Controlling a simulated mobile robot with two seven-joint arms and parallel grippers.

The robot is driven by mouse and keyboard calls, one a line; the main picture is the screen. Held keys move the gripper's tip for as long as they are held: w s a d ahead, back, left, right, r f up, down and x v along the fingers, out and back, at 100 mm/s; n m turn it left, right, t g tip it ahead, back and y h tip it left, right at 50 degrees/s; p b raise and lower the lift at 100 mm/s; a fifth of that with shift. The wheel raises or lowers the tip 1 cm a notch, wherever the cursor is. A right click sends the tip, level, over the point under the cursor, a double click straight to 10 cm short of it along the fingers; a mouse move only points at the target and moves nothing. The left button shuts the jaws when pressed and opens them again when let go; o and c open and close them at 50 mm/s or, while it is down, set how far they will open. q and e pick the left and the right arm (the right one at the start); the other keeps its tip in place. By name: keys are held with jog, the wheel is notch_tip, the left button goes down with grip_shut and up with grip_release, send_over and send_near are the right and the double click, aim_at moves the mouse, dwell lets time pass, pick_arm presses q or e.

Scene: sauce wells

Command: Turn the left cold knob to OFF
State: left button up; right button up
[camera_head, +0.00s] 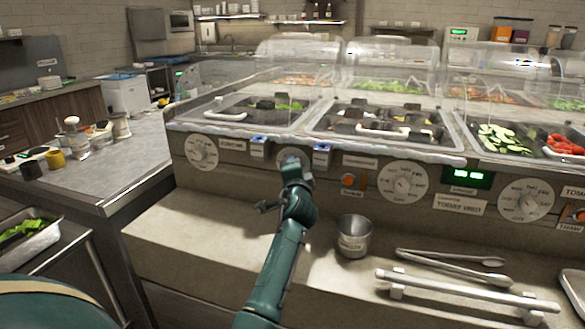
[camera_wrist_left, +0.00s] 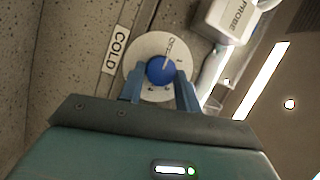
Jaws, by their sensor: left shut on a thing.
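The cold knob (camera_wrist_left: 160,71) is a blue round knob on a pale dial (camera_wrist_left: 138,60) in the left wrist view. A COLD label (camera_wrist_left: 116,50) sits beside it and an OFF mark shows on the dial. My left gripper (camera_wrist_left: 160,92) has one finger on each side of the knob and is shut on it. In the head view my left gripper (camera_head: 292,167) is at the front panel and hides most of this dial. The exact setting of the knob is too small to tell. My right gripper is not in view.
A larger dial (camera_head: 202,153) is further left. Food wells (camera_head: 380,123) are above.

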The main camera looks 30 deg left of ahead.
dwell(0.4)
pick_arm(q)
jog(key=o, duration=1)
jog(key=shift+c, duration=0.2)
